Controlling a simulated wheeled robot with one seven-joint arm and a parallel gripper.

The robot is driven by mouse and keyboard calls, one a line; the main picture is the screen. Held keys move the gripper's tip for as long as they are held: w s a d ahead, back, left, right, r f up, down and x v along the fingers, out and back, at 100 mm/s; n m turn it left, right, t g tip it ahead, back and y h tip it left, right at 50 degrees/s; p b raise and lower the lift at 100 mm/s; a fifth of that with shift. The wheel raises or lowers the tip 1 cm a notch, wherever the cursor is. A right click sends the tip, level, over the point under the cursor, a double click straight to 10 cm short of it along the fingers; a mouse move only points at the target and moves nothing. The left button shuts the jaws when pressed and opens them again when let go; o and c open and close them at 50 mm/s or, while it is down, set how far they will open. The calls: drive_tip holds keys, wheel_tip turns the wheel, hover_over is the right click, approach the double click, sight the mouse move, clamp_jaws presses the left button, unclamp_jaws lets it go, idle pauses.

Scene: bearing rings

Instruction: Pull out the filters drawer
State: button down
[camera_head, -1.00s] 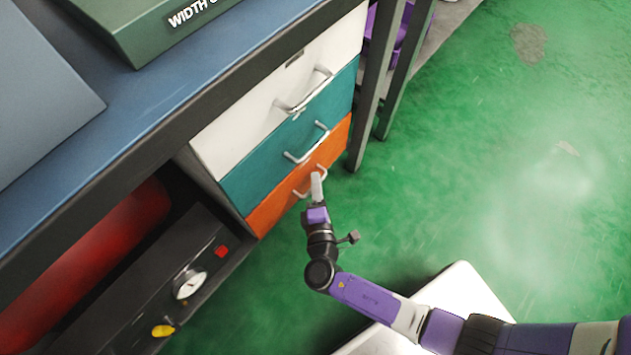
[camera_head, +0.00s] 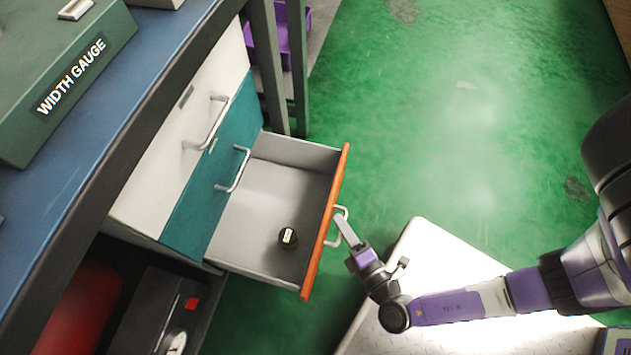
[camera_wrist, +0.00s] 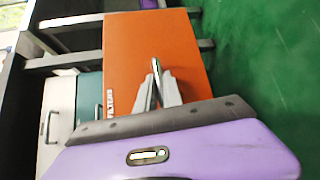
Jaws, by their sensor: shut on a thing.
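The filters drawer is the orange-fronted bottom drawer (camera_head: 326,222), and it stands well out of the cabinet. My gripper (camera_head: 342,222) is shut on the drawer's pale handle (camera_head: 337,241). The gripper's fingers (camera_wrist: 157,88) also show around the handle in the wrist view.
Above it are a shut teal drawer (camera_head: 220,160) and a shut white drawer (camera_head: 165,165). A green box marked WIDTH GAUGE (camera_head: 100,50) stands on the blue bench top (camera_head: 152,52). Dark posts (camera_head: 283,70) stand behind the drawer.

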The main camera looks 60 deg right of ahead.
drive_tip(key=s+d, duration=0.1)
drive_tip(key=s, duration=0.5)
drive_tip(key=shift+d, duration=0.4)
drive_tip(key=c, duration=1.8)
unclamp_jaws()
drive_tip(key=shift+o, duration=0.2)
drive_tip(key=p+v, duration=0.2)
drive_tip(key=v, duration=0.5)
drive_tip(key=shift+s, duration=0.35)
drive_tip(key=shift+a, duration=0.15)
